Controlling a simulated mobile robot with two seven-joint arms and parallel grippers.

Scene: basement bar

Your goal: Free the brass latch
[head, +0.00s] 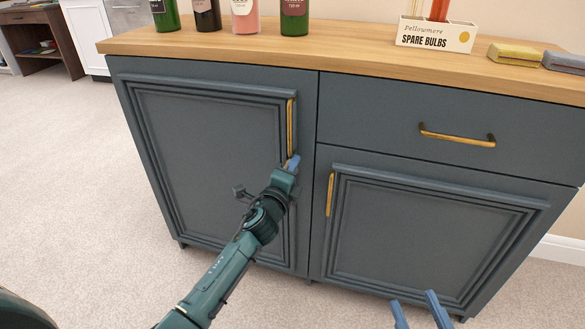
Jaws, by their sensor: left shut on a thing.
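A long upright brass handle (290,127) is on the left door (205,150) of a blue-grey cabinet, near that door's right edge. My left gripper (291,162) is at the handle's lower end and is shut on it; its fingers hide the exact contact. The left door looks closed. I cannot make out a separate brass latch. My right gripper (413,298) shows only two blue fingers at the bottom edge, spread apart and empty, in front of the right door (430,240).
A shorter brass handle (330,194) is on the right door, and a horizontal one (457,136) is on the drawer above. Bottles (245,15), a spare bulbs box (436,35) and a yellow object (515,54) stand on the wooden top (350,55). Carpet (60,180) is clear at left.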

